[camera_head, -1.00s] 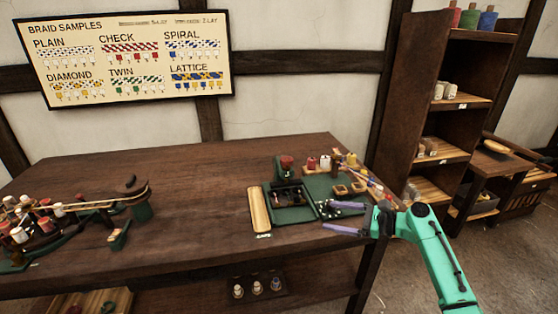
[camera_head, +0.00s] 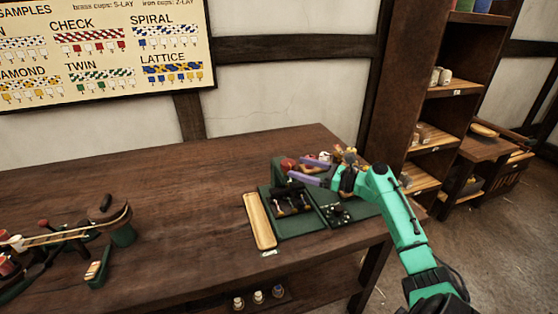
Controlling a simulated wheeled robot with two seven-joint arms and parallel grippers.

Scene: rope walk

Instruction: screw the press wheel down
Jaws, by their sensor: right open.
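The small press with a red top, which looks like the press wheel (camera_head: 287,165), stands at the back left of a green board on the workbench. My right gripper (camera_head: 297,168) reaches in from the right with its two purple fingers apart and pointing left. The fingertips are beside the red top in the picture, and nothing shows between them. I cannot tell whether they touch it or are at its height. My left gripper is out of view.
A dark green tray (camera_head: 297,226) and a pale wooden strip (camera_head: 260,221) lie in front of the press. A braiding device (camera_head: 122,233) stands at the left of the bench (camera_head: 175,195). The bench between is clear. A shelf unit (camera_head: 400,100) stands behind at right.

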